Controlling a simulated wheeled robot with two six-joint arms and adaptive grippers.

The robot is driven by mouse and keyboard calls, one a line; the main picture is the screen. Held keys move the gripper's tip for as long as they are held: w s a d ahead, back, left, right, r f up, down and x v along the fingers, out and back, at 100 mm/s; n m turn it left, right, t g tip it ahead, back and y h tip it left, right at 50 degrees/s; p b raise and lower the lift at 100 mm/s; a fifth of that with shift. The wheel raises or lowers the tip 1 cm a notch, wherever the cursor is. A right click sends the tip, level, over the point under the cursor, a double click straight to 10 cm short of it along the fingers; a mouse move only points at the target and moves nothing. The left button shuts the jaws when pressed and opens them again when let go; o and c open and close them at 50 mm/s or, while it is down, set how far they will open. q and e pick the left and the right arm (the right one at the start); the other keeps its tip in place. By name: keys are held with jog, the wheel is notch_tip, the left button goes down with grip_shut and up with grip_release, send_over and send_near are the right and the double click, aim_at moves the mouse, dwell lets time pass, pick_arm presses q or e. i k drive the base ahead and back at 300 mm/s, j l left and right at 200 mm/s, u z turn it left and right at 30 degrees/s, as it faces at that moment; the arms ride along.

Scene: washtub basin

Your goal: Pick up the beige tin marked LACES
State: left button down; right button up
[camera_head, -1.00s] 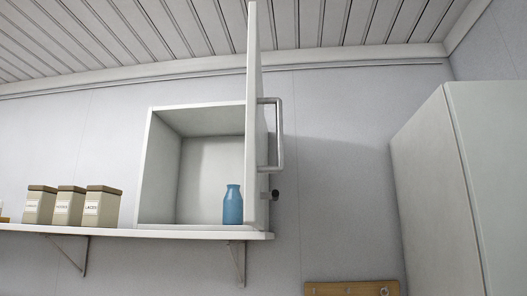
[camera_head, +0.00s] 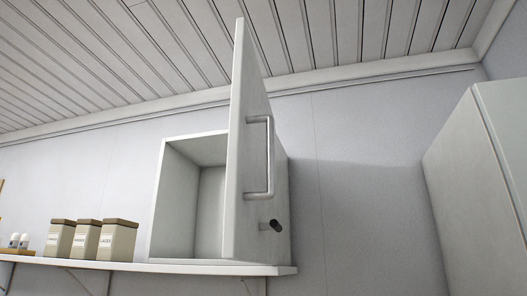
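The beige tin marked LACES (camera_head: 118,241) stands upright on the wall shelf (camera_head: 200,267). It has a brown lid and a white label on its front. It is the rightmost of three similar tins in a row, just left of the open cabinet. The middle tin (camera_head: 87,239) and the left tin (camera_head: 60,239) stand close beside it, and their labels are too small to read surely. Neither of my grippers shows in the head view.
A white cabinet (camera_head: 158,205) stands on the shelf with its door (camera_head: 246,150) swung out towards me, handle (camera_head: 270,160) outward. Small white-topped items (camera_head: 19,240) stand at far left. A tall pale cupboard (camera_head: 470,170) is at right.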

aim_at(117, 243)
jog(key=i+j+u, duration=0.15)
jog(key=j, duration=0.35)
jog(key=i+j+u, duration=0.1)
jog(key=i+j, duration=0.15)
jog(key=j, duration=0.2)
jog(key=i+j+u, duration=0.15)
jog(key=j, duration=0.3)
jog(key=i+j+u, duration=0.1)
jog(key=i+j, duration=0.25)
jog(key=j, duration=0.1)
